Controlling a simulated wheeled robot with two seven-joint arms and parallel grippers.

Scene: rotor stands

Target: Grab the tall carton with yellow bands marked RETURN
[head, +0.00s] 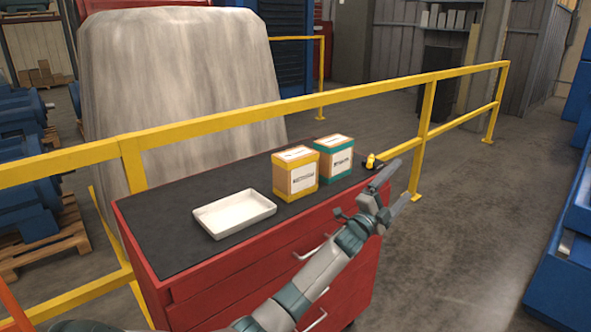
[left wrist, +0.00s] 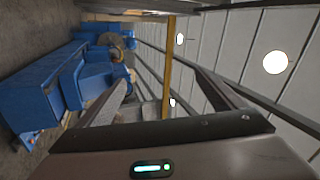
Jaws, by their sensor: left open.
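The tall carton with yellow bands (head: 295,174) stands upright on the dark top of the red cabinet. Its white front label carries print too small to read. A similar carton with teal bands (head: 335,158) stands right behind it to the right. My left gripper (head: 408,164) is open and empty, off the cabinet's right end, to the right of both cartons and apart from them. In the left wrist view its two fingers (left wrist: 165,95) are spread with nothing between them, and no carton shows there. My right gripper is not in view.
A white tray (head: 234,213) lies on the cabinet top (head: 180,220) left of the cartons. A small yellow object (head: 371,160) sits near the cabinet's right end. A yellow railing (head: 230,117) runs behind the cabinet. The floor to the right (head: 470,220) is clear.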

